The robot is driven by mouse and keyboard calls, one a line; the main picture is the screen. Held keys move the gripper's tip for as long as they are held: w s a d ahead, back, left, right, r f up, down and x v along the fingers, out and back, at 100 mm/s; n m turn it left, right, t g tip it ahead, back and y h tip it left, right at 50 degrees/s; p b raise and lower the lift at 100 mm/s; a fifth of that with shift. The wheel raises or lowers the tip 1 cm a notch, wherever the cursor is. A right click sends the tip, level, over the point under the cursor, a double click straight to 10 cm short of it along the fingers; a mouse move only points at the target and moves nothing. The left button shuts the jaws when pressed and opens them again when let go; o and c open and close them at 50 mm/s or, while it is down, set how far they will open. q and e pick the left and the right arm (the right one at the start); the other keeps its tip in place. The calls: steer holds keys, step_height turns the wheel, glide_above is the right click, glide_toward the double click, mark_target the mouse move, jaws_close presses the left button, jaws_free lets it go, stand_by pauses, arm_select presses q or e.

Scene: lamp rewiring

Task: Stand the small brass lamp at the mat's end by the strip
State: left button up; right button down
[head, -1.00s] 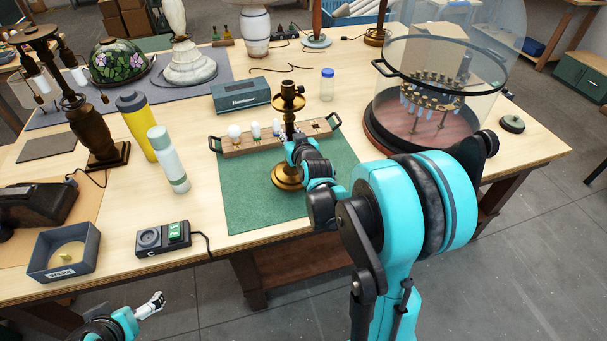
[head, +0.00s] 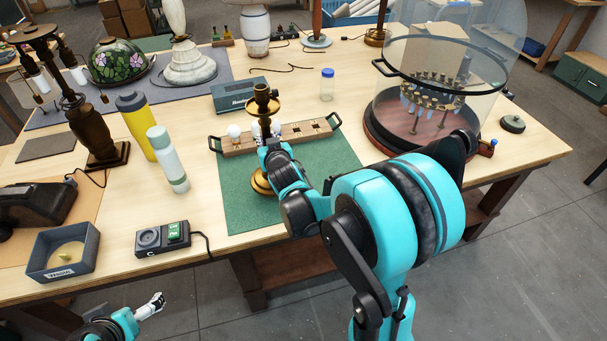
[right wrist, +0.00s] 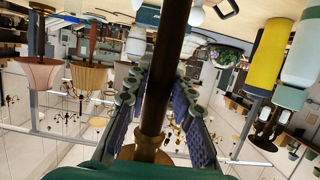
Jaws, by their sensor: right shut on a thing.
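The small brass lamp (head: 262,103) is upright over the left part of the green mat (head: 325,178), in front of the strip. The strip is a wooden rack (head: 296,134) with black end handles and white bulbs, lying across the mat's far end. My right gripper (head: 270,147) is shut on the lamp's stem; its arm hides part of the lamp and base. I cannot tell whether the base touches the mat. In the right wrist view the dark stem (right wrist: 166,75) runs between the fingers. My left gripper (head: 153,304) is low, off the table's front; its opening is unclear.
A white-green bottle (head: 168,160) and a yellow bottle (head: 136,124) stand left of the mat. A switch box (head: 162,239) lies front left. A grey-blue box (head: 232,95) is behind the strip. A glass-domed stand (head: 385,130) is at right. The mat's right part is clear.

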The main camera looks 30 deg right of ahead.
steer(key=w+a, duration=0.2)
steer(key=a, duration=0.6)
steer(key=shift+a+b, duration=0.3)
steer(key=shift+a, duration=0.05)
steer(key=shift+r, duration=0.1)
stand_by(1.2)
steer(key=shift+f+b, duration=2.3)
steer(key=shift+f, duration=0.2)
stand_by(0.4)
steer(key=c, duration=1.2)
jaws_free()
steer(key=shift+s, duration=0.1)
